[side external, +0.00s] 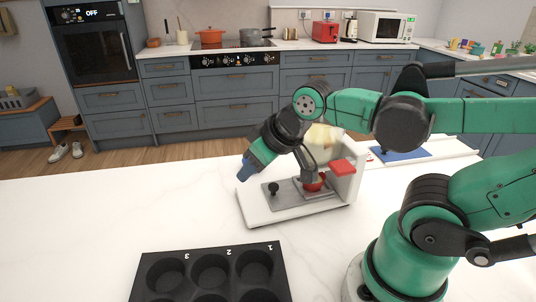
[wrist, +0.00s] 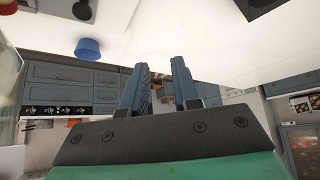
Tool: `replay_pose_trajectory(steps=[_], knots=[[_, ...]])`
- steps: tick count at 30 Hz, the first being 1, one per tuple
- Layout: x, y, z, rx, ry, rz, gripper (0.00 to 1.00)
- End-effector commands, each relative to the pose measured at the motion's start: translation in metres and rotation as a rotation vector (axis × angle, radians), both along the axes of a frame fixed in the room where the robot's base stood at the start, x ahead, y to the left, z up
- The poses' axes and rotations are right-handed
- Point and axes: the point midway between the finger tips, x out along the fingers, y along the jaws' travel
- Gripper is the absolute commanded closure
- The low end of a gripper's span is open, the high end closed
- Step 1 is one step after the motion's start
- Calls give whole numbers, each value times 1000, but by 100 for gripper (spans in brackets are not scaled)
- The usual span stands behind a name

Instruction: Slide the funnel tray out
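A white machine (side external: 347,187) stands on the counter, with a flat grey tray (side external: 293,200) on its base. The tray carries a black knob (side external: 273,188) near its left end. A red cup-like part (side external: 313,183) sits at its right, partly behind my arm. My gripper (side external: 249,169) is above and left of the black knob, angled down to the left and clear of the tray. In the wrist view my gripper (wrist: 159,85) shows two blue fingers apart with nothing between them. The black knob (wrist: 82,10) shows at the upper left there, away from the fingers.
A black muffin tin (side external: 212,272) lies in front; its corner shows in the wrist view (wrist: 268,6). A blue mat (side external: 400,154) lies behind the machine. A blue round piece (wrist: 88,48) shows in the wrist view. The counter left of the machine is clear.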

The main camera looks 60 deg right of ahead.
Motion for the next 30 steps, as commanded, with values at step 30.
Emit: replay_pose_trajectory(steps=[30], knots=[[17, -93, -70, -28, 613, 95, 41]])
